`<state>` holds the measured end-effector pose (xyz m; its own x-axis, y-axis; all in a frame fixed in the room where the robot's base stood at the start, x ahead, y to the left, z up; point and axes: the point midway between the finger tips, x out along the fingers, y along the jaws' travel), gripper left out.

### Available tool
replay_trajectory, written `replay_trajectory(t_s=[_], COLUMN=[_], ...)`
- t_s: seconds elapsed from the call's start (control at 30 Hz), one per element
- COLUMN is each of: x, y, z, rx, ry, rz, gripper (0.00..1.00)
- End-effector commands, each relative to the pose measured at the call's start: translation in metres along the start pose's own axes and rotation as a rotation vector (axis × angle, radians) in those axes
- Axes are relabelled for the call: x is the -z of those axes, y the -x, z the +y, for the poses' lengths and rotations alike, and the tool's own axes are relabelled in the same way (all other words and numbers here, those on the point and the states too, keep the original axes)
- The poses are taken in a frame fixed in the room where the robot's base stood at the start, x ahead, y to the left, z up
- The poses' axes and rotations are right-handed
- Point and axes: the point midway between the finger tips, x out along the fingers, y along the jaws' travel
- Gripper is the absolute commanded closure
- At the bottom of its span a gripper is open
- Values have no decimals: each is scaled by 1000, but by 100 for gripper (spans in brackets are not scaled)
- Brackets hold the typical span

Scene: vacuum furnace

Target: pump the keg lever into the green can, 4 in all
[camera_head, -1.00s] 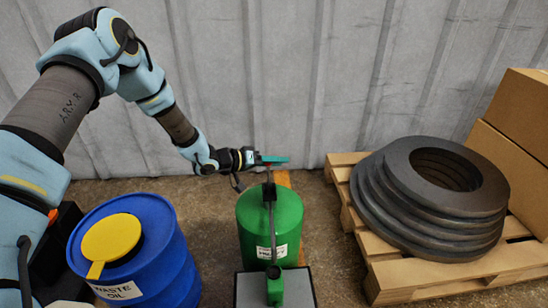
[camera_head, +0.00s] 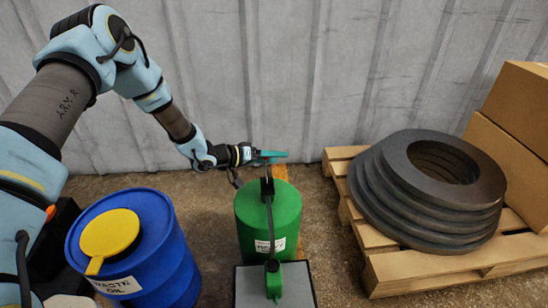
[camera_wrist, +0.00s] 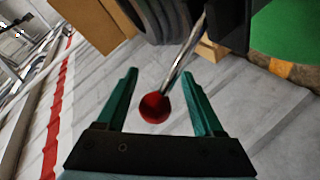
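The green keg (camera_head: 268,222) stands on the floor in the middle of the head view, with a white label on its front. A dark pump head and lever (camera_head: 266,187) rise from its top, and a dark spout runs down the front. The small green can (camera_head: 274,284) stands below the spout end on a grey stand (camera_head: 248,288). My gripper (camera_head: 272,156) is above the keg at the lever's top. In the wrist view, the lever's red knob (camera_wrist: 154,107) and metal rod (camera_wrist: 183,58) show between my teal fingers (camera_wrist: 160,92), which are apart with gaps on both sides.
A blue waste-oil drum (camera_head: 165,255) with a yellow lid (camera_head: 109,232) stands left of the keg. A wooden pallet (camera_head: 400,272) with stacked dark rings (camera_head: 385,200) and cardboard boxes (camera_head: 510,110) is on the right. A corrugated wall (camera_head: 340,70) is close behind.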

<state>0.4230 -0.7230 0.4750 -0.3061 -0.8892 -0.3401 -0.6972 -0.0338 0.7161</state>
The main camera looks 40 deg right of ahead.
Motion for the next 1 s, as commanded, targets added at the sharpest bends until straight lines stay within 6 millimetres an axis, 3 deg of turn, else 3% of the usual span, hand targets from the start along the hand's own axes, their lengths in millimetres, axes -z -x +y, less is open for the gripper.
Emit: replay_trajectory(t_s=[0.3, 0.7, 1.0], x=[3, 3, 1], y=[7, 80, 107], z=[2, 2, 1], rx=[-2, 0, -1], ry=[-1, -1, -1], rz=[3, 4, 2], gripper=[31, 31, 31])
